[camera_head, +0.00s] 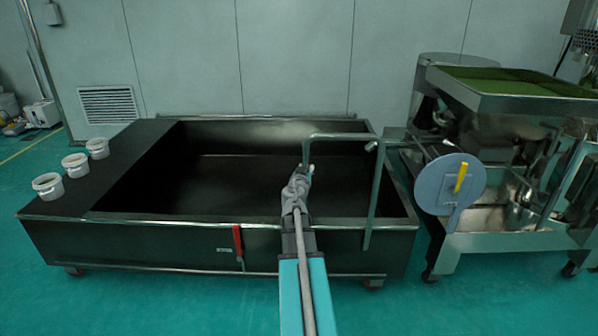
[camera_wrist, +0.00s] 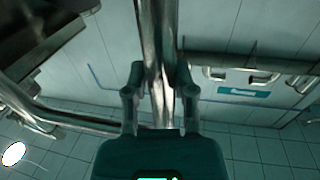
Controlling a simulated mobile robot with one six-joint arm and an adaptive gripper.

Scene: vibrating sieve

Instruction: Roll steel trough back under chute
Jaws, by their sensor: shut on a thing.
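The steel trough (camera_head: 150,235) is a large dark, open-topped box on small casters, standing left of the sieve machine. Its inside looks empty. A bent steel bar handle (camera_head: 345,136) rises at its front right. My gripper (camera_head: 303,176) is shut on the near-left leg of this handle; the fingertips are small and partly hidden by my wrist in the head view. In the wrist view my gripper (camera_wrist: 160,90) has both fingers against a shiny steel bar (camera_wrist: 155,40). I cannot clearly tell which steel part at the right is the chute.
The steel sieve machine (camera_head: 515,105) with green material on top stands close to the trough's right end. A grey round disc (camera_head: 436,190) with a yellow handle (camera_head: 461,177) sticks out there. White buckets (camera_head: 47,186) stand on the trough's left ledge. The green floor in front is clear.

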